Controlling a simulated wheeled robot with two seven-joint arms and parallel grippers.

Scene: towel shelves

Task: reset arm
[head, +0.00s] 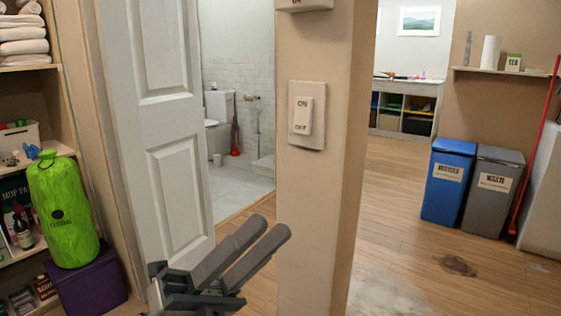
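My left gripper (274,228) shows at the bottom centre of the head view, with two grey fingers pointing up and to the right. The fingers lie close side by side at this angle, so I cannot tell whether they are open or shut. I see no object held in them. The fingertips appear in front of the lower part of the beige wall post (313,220); the distance to it is unclear. My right gripper is not in view.
A white door (165,110) stands open to a tiled bathroom. At left, shelves hold folded towels (24,45); a green bag (63,210) rests on a purple box (90,285). Blue (447,180) and grey (492,190) bins stand right. Wooden floor (400,215) is largely clear.

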